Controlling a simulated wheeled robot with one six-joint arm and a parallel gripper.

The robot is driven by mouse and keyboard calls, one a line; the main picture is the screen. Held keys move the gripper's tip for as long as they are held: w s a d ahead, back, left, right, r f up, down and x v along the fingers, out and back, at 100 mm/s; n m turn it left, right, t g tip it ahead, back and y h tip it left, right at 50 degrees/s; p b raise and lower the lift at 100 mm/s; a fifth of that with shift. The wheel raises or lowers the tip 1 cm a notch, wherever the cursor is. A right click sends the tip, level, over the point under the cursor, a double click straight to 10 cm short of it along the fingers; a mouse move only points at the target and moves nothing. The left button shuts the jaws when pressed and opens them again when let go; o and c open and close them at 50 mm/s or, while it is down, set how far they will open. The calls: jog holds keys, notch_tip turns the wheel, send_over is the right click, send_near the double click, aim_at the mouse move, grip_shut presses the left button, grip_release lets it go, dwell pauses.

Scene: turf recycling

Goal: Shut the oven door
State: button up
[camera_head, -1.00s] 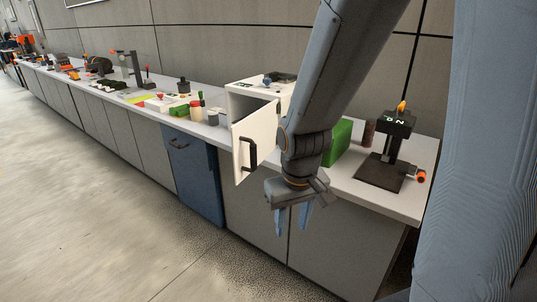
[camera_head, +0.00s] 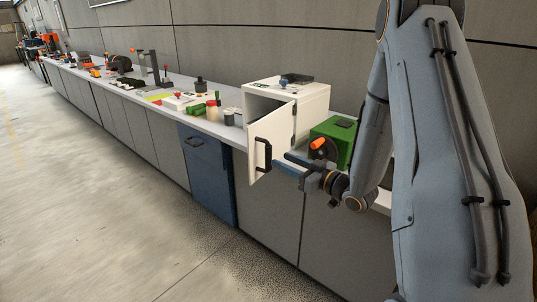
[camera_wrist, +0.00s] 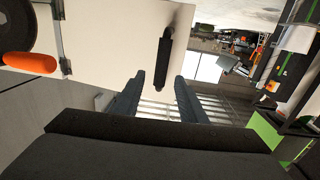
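The oven (camera_head: 308,95) is a white box on the counter, with its door standing open. The white oven door (camera_head: 281,133) swings out past the counter's front edge and carries a dark bar handle (camera_head: 267,155). My gripper (camera_head: 281,160) is open and empty, with its fingers pointing left at the door, close to its right side at about handle height. Contact with the door cannot be told. In the wrist view the door (camera_wrist: 110,35) is a pale panel with its black handle (camera_wrist: 163,58) ahead of the two parted fingers (camera_wrist: 159,78).
A green machine (camera_head: 338,138) with a dark wheel and orange knob (camera_head: 318,143) stands right of the oven, just behind my gripper. Jars and small items (camera_head: 212,108) lie left of the oven. A blue cabinet (camera_head: 207,170) is below. The floor in front is clear.

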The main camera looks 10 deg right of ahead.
aim_at(271, 155)
jog(key=p+x, duration=0.1)
jog(key=x, duration=0.6)
jog(key=shift+w+a+r+p, duration=0.15)
jog(key=shift+w+a+p, duration=0.1)
jog(key=shift+p, duration=0.15)
jog(key=shift+c, duration=0.4)
grip_shut()
